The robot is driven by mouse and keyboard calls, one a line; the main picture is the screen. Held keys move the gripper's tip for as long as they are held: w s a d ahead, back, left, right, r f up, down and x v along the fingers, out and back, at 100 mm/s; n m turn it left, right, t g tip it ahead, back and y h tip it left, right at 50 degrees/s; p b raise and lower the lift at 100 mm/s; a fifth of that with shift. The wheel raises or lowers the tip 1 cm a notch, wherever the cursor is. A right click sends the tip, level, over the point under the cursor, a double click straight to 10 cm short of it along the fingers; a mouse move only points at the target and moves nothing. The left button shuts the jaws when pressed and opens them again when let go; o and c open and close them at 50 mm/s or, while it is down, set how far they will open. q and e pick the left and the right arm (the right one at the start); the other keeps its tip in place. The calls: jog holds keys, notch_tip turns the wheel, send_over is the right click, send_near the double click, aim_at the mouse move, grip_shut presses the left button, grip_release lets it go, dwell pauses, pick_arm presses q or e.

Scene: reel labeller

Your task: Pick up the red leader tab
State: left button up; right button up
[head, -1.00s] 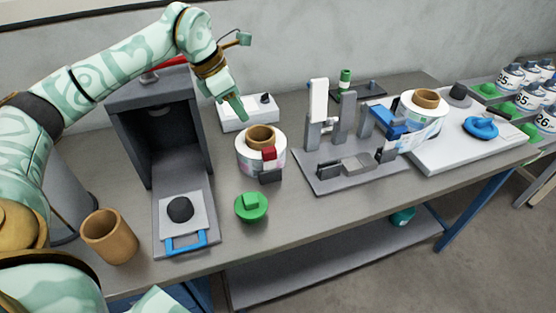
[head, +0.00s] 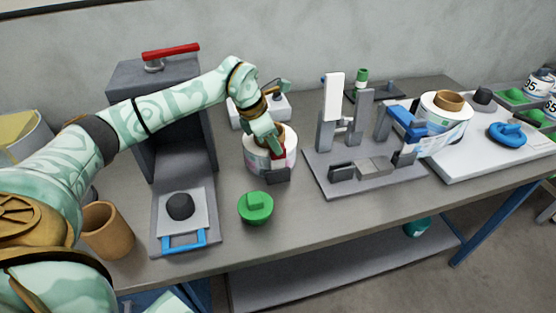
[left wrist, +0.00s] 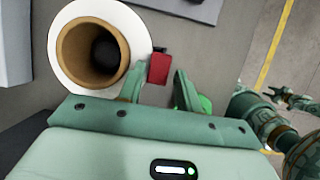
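The red leader tab (head: 279,156) stands at the front of a white reel (head: 257,158) with a brown core, just above a dark block (head: 277,175). In the left wrist view the red tab (left wrist: 159,68) lies beside the reel (left wrist: 65,42), in line with the gap between my fingertips. My left gripper (head: 275,148) is down at the tab and partly covers it. In the left wrist view its fingers (left wrist: 160,82) are apart, with a gap on both sides of the tab.
A green knobbed piece (head: 256,207) sits in front of the reel. A grey fixture (head: 365,170) with uprights stands to the right. A dark cabinet (head: 150,90) with a red handle stands left, and a brown cup (head: 106,230) at front left.

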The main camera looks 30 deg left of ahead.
aim_at(278, 163)
pick_arm(q)
jog(key=x, duration=0.3)
jog(key=shift+w+f+b, duration=0.15)
jog(key=shift+f+b, duration=0.15)
jog(key=shift+f, duration=0.05)
jog(key=shift+r, duration=0.1)
jog(key=shift+c, duration=0.3)
grip_shut()
